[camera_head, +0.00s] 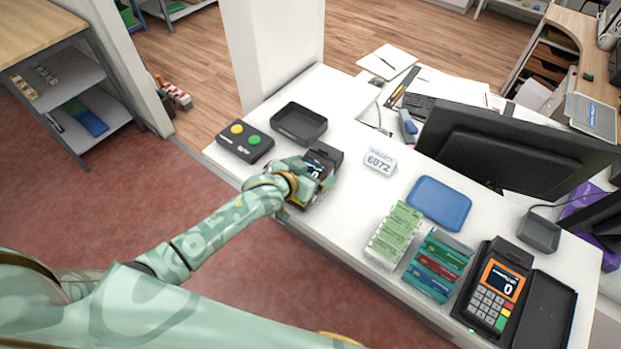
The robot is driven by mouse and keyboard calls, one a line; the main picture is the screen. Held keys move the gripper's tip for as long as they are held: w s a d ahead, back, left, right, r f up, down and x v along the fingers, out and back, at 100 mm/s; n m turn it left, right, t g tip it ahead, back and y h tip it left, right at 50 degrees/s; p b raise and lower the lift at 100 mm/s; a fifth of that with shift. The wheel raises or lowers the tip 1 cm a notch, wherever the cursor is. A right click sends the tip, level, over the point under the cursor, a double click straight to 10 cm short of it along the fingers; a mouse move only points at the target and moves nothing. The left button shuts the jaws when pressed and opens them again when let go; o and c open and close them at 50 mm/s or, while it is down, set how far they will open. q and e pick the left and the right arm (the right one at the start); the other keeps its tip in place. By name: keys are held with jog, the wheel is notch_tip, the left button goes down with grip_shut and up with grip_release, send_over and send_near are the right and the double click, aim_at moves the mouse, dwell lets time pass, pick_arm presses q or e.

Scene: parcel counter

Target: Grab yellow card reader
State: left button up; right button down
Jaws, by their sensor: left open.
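A dark card reader (324,153) sits on the white counter, left of the middle, with its small screen partly showing. My left gripper (307,181) is open over it, with its fingers around the reader's body. The hand hides most of the keypad, and a little yellow shows beneath it. I cannot tell whether the fingers touch the reader. A second card reader (495,291), dark with an orange screen frame, stands at the counter's right end, well apart from the gripper. My right gripper is not in view.
A button box (245,142) and an empty black tray (299,124) stand close to the gripper. A number display (381,161), blue tray (439,203), card rack (437,265) and monitor (510,155) lie to the right.

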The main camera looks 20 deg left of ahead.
pick_arm(q)
jog(key=shift+r, duration=0.1)
jog(key=c, duration=1)
jog(key=shift+c, duration=0.2)
